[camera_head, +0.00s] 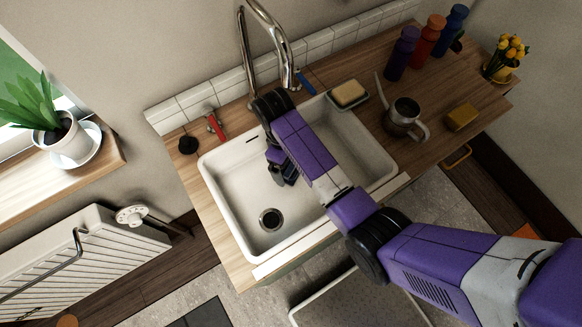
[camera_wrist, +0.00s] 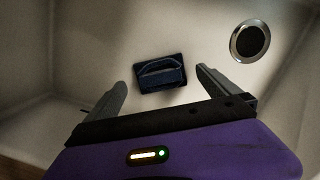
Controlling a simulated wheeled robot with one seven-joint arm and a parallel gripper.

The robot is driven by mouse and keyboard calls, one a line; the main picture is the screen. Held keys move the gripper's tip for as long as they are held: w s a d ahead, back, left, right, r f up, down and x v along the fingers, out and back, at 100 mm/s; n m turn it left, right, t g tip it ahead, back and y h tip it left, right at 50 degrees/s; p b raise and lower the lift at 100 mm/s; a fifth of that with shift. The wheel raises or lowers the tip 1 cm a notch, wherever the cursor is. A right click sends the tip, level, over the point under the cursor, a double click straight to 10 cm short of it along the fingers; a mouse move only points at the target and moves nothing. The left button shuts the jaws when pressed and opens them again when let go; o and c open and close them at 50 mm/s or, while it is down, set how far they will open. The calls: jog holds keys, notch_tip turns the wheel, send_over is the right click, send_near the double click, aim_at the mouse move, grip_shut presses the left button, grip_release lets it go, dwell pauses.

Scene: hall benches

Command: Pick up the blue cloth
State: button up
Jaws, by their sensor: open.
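In the wrist view a dark blue folded cloth (camera_wrist: 161,74) lies on the bottom of the white sink, with a raised fold or loop along its middle. My gripper (camera_wrist: 163,82) is open, with one finger to each side of the cloth in the picture. The fingers look apart from it, and nothing is between them in their grip. In the head view my gripper (camera_head: 284,174) reaches down into the sink basin (camera_head: 228,185). My arm hides much of the basin there, and I cannot clearly make out the cloth.
The drain (camera_wrist: 250,41) is right of the cloth. A tall tap (camera_head: 246,50) rises behind the sink. A sponge on a dish (camera_head: 348,93), a metal watering can (camera_head: 404,117), a yellow block (camera_head: 461,116), several bottles (camera_head: 428,36) and a flower pot (camera_head: 500,73) stand right. Sink walls surround my gripper.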

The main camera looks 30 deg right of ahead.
jog(key=shift+s+d+f, duration=0.1)
jog(key=shift+s+f, duration=0.1)
jog(key=shift+f, duration=1.1)
jog(key=c, duration=1.5)
jog(key=shift+c, duration=0.2)
jog(key=shift+r, duration=0.2)
jog(key=shift+r, duration=0.3)
jog(key=a, duration=0.2)
jog(key=a+b, duration=0.1)
jog(key=a, duration=0.2)
jog(key=a+r+b, duration=0.1)
jog(key=a, duration=0.2)
jog(key=shift+w+a, duration=0.1)
notch_tip(320, 180, up, 13)
jog(key=p, duration=0.7)
